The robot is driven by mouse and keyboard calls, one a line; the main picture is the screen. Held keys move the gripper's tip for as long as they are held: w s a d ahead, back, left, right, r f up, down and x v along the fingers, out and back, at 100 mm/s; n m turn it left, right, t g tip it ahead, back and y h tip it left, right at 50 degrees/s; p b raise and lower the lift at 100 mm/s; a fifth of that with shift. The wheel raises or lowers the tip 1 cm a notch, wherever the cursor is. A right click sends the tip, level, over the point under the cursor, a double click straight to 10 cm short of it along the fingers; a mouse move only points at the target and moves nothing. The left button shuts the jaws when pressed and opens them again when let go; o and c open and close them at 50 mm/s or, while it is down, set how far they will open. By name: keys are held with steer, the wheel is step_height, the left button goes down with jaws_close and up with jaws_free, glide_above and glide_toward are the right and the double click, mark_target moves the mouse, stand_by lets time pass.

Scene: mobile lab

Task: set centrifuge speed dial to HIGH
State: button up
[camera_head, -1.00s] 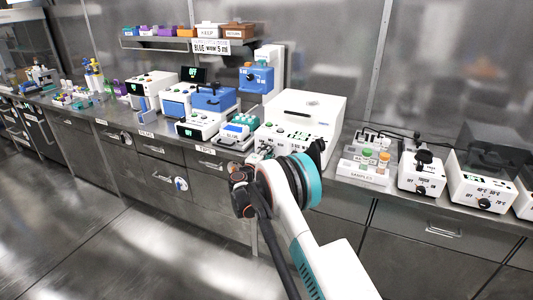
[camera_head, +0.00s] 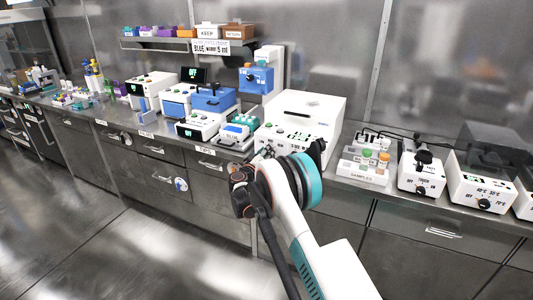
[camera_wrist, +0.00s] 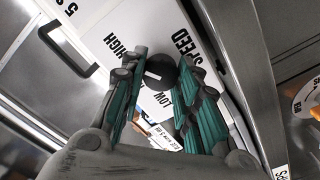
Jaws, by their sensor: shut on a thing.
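The centrifuge is the large white box (camera_head: 312,108) on the bench, with labels and knobs on its front. In the wrist view its white front panel (camera_wrist: 188,35) reads SPEED, HIGH and LOW. The black speed dial (camera_wrist: 161,73) sits between the fingers of my gripper (camera_wrist: 164,66). The gripper is shut on the dial, one teal-lined finger on each side. A white mark shows on the dial's left part, on the side of the HIGH label. The exact pointing is hard to tell. In the head view my wrist hides the dial.
A samples rack (camera_head: 362,168) and small white devices with knobs (camera_head: 421,175) stand right of the centrifuge. A blue-topped device (camera_head: 213,98) and other instruments stand left. Drawers line the bench front. The floor (camera_head: 100,240) before it is clear.

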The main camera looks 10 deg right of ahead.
steer(key=shift+f+m, duration=0.1)
steer(key=shift+m, duration=0.2)
steer(key=o, duration=1.1)
steer(key=shift+s, duration=0.1)
steer(key=v, duration=1.2)
